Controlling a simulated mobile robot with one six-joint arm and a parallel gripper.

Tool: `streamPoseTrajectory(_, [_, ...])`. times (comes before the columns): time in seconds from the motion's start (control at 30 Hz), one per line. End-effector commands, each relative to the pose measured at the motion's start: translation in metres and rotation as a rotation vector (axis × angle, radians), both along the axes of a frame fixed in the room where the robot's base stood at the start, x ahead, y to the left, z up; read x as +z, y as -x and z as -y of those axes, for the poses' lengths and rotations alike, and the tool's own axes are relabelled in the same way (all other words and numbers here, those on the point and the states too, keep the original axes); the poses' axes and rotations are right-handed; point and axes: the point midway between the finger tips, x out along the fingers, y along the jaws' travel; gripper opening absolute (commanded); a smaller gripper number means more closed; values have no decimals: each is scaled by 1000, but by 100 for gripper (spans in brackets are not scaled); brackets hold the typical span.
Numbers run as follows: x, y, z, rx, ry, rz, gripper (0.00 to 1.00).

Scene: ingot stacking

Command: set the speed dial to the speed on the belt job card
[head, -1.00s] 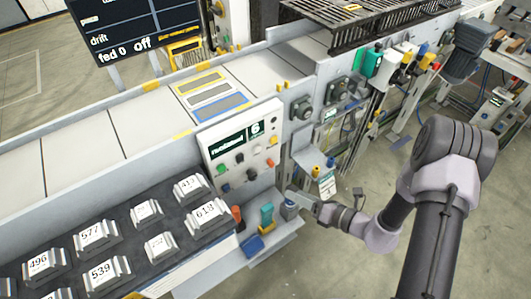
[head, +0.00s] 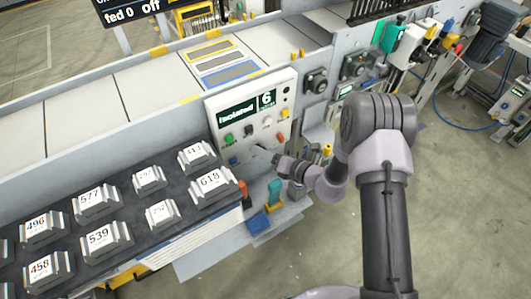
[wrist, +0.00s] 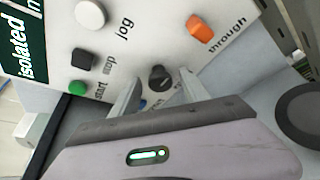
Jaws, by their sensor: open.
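The control panel (head: 283,92) stands on the belt's side. Its display reads "isolated", with a "6" (head: 267,98) beside it. In the wrist view a small black knob (wrist: 160,78), which looks like the speed dial, sits low on the panel between the fingertips. My gripper (wrist: 158,80) is open with one finger on either side of the knob; whether they touch it I cannot tell. In the head view my gripper (head: 264,150) is at the panel's lower part and hides the knob. I cannot make out a belt job card in either view.
Near the knob are an orange switch (wrist: 200,29) marked "through", a white jog button (wrist: 90,14), a black stop button (wrist: 82,59) and a green start button (wrist: 77,88). Numbered ingots (head: 97,201) lie on a dark tray at left. Blue and teal items stand below the panel.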

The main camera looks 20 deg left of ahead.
Motion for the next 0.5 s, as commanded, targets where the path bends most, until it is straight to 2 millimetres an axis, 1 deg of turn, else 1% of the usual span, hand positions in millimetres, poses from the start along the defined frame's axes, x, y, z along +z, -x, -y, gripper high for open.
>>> streamPoseTrajectory(0.07, [0, 0, 0, 0, 0, 0, 53])
streamPoseTrajectory(0.1, [0, 0, 0, 0, 0, 0, 50])
streamPoseTrajectory(0.17, [0, 0, 0, 0, 0, 0, 38])
streamPoseTrajectory(0.3, [0, 0, 0, 0, 0, 1, 10])
streamPoseTrajectory(0.37, [0, 0, 0, 0, 0, 1, 0])
streamPoseTrajectory(0.5, [0, 0, 0, 0, 2, 3, 0])
